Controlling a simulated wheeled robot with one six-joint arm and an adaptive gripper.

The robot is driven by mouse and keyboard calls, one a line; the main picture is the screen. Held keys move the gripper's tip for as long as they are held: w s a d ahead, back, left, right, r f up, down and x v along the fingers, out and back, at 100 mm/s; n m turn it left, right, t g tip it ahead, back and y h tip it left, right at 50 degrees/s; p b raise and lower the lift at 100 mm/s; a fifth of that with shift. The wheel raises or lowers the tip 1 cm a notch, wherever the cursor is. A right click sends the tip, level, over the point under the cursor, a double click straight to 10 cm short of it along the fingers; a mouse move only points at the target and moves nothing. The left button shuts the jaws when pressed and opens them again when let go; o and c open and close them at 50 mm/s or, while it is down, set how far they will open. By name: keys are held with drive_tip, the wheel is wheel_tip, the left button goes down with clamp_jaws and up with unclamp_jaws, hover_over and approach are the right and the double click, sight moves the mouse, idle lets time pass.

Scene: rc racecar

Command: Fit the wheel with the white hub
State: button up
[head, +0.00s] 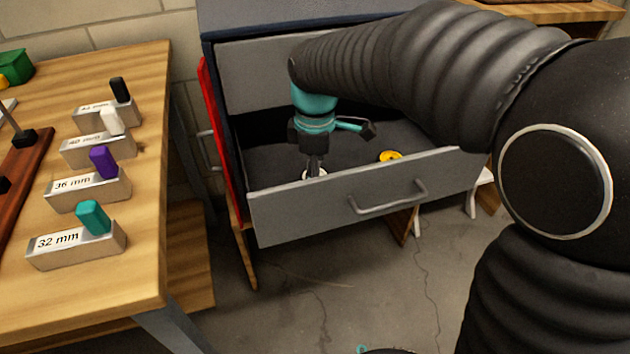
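My gripper (313,165) points down into an open grey drawer (350,206), its fingers close together. Right at its fingertips a white rounded part (322,174) shows, which looks like the white-hubbed wheel. It is mostly hidden by the fingers and the drawer front. I cannot tell whether the fingers grip it or only touch it. A yellow-hubbed piece (390,157) lies in the drawer to the right of my gripper. A reddish-brown board (28,160) with dark metal parts on it is cut off at the left edge; I cannot make out a car there.
A wooden table (145,180) at the left bears several labelled metal blocks (75,247) with teal, purple, white and black pieces. A green box (15,66) stands at its back. A red panel (212,125) borders the drawer's left. The concrete floor (330,290) in front is mostly clear.

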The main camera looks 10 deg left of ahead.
drive_tip(key=shift+f, duration=0.25)
drive_tip(key=c, duration=1.2)
drive_tip(key=shift+o, duration=0.2)
